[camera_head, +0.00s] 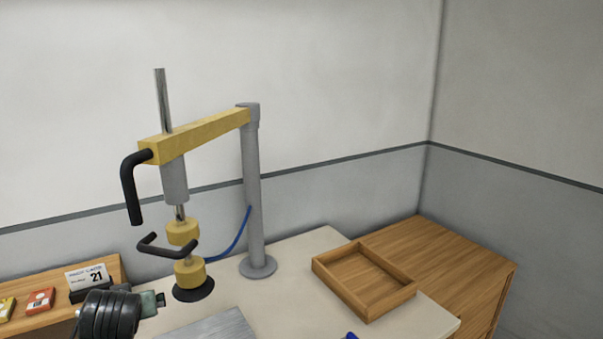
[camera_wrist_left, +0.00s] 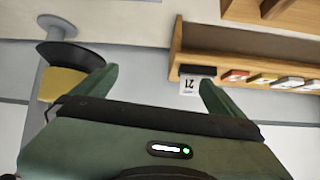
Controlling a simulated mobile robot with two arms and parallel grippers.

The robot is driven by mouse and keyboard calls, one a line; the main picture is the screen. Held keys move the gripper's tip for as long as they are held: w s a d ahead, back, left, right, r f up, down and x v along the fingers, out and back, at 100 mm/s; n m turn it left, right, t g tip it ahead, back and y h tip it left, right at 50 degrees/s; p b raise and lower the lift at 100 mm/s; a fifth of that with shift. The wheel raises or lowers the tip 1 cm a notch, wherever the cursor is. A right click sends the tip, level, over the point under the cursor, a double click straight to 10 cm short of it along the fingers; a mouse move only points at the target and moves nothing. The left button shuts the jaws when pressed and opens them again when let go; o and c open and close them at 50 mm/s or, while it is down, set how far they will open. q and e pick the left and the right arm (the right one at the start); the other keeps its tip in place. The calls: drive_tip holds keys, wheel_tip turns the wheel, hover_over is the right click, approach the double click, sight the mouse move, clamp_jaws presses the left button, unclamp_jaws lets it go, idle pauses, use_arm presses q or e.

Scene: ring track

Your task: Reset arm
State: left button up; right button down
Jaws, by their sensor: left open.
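A yellow swing arm (camera_head: 205,132) extends left from a grey post (camera_head: 252,190) on the table. A metal rod, a black crank handle (camera_head: 131,188) and a grey sleeve are at its left end. Below hang yellow blocks (camera_head: 188,272), a black bar handle (camera_head: 166,247) and a black suction-like disc (camera_head: 194,291). My left gripper (camera_head: 155,300) is just left of the disc, apart from the handles. In the left wrist view my left gripper (camera_wrist_left: 158,77) is open and empty, and the black disc (camera_wrist_left: 62,55) with a yellow block (camera_wrist_left: 62,84) shows at left.
An empty wooden tray (camera_head: 366,282) sits on the pale table right of the post. A wooden cabinet (camera_head: 440,262) stands behind it. A grey metal plate (camera_head: 220,327) lies in front. A wooden shelf (camera_head: 55,283) with small boxes and a calendar (camera_head: 88,277) is at left.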

use_arm(q)
drive_tip(key=s+d+f+m+g+h, duration=0.1)
drive_tip(key=s+d+f+m, duration=0.1)
drive_tip(key=s+f, duration=0.4)
drive_tip(key=s+d+f+m+g+h, duration=0.1)
drive_tip(key=s+d+f+m, duration=0.1)
drive_tip(key=s+d+f, duration=0.3)
drive_tip(key=s+d+f+m+g+h, duration=0.1)
drive_tip(key=s+d+f, duration=0.3)
drive_tip(key=s+f, duration=0.4)
drive_tip(key=shift+s+d+m+g+h, duration=0.1)
drive_tip(key=shift+s+m+g+h, duration=0.15)
drive_tip(key=shift+s, duration=0.75)
drive_tip(key=shift+s+d+m+g+h, duration=0.15)
drive_tip(key=shift+s+g+h, duration=0.15)
drive_tip(key=shift+s, duration=0.7)
drive_tip(key=s+d+f+m+g+h, duration=0.15)
drive_tip(key=s+d, duration=0.25)
drive_tip(key=s, duration=0.5)
wheel_tip(320, 180, down, 27)
drive_tip(key=s+g+b, duration=0.1)
drive_tip(key=s+a+f+g+b, duration=0.1)
drive_tip(key=s+a+f, duration=0.2)
drive_tip(key=s+f, duration=1.4)
drive_tip(key=shift+s+a+f, duration=0.15)
drive_tip(key=shift+f, duration=0.4)
use_arm(e)
drive_tip(key=shift+w+d+f, duration=0.1)
drive_tip(key=shift+d+f, duration=0.1)
drive_tip(key=shift+f, duration=0.85)
